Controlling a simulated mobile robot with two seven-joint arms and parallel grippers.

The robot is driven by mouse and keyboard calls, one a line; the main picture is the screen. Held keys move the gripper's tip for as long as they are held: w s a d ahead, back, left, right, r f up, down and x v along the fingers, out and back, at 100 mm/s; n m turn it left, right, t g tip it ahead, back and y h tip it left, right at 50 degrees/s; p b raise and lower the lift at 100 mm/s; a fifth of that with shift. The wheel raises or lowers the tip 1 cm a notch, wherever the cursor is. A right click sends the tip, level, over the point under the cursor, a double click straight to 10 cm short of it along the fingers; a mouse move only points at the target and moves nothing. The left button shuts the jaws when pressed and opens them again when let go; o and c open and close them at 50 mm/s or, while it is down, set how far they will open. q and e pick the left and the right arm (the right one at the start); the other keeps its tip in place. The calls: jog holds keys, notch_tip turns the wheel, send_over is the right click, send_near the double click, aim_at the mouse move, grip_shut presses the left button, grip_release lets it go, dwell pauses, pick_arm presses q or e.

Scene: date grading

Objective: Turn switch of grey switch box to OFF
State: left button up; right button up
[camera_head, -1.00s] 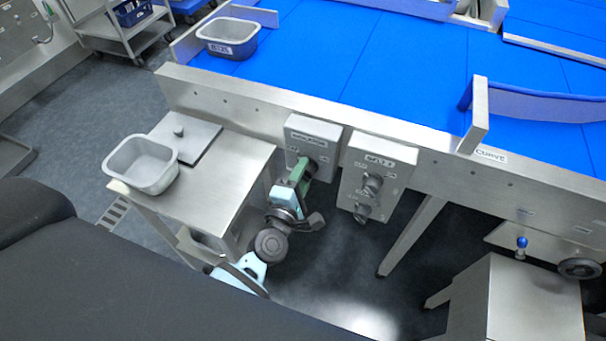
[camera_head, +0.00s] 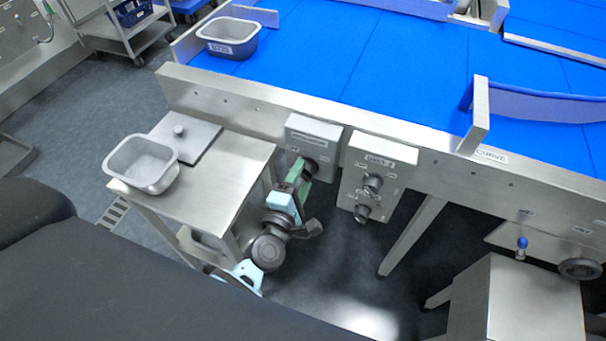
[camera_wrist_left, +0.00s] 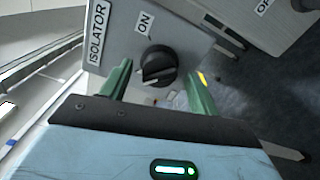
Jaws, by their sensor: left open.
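The grey switch box (camera_head: 318,130), labelled ISOLATOR, is fixed to the side of the conveyor frame. Its black rotary switch (camera_wrist_left: 158,66) shows in the wrist view below an ON label; the OFF label is not readable there. My left gripper (camera_head: 302,172) is in front of the box in the head view. In the wrist view its green fingers (camera_wrist_left: 160,88) are open, one to each side of the switch with gaps between. I cannot tell how far the fingertips are from the box face. My right gripper is not in view.
A second grey box (camera_head: 376,172) with two knobs sits just right. A steel side table (camera_head: 225,185) with a grey bin (camera_head: 142,186) stands close left of my arm. The blue conveyor belt (camera_head: 400,60) lies above, and a table leg (camera_head: 412,237) is to the right.

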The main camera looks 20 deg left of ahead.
pick_arm(q)
jog(key=s, duration=0.6)
jog(key=shift+s, duration=0.25)
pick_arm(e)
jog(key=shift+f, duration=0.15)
pick_arm(q)
jog(key=shift+a, duration=0.1)
jog(key=s+a+f+m+g+p, duration=0.1)
jog(key=s+m+g+p, duration=0.2)
jog(key=s+m, duration=0.4)
jog(key=s+a+f+m+g+h+p, duration=0.1)
jog(key=s+a+f+m+g+p, duration=0.1)
jog(key=s+m, duration=0.5)
jog(key=s+a+f+m+g+p, duration=0.1)
jog(key=s+m+g+p, duration=0.3)
jog(key=s+m, duration=0.4)
jog(key=s+f, duration=0.1)
jog(key=s, duration=0.5)
jog(key=shift+a, duration=0.15)
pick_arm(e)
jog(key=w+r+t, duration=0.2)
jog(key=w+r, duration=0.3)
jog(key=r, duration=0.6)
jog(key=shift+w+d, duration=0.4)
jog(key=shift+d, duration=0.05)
pick_arm(q)
jog(key=shift+f, duration=0.1)
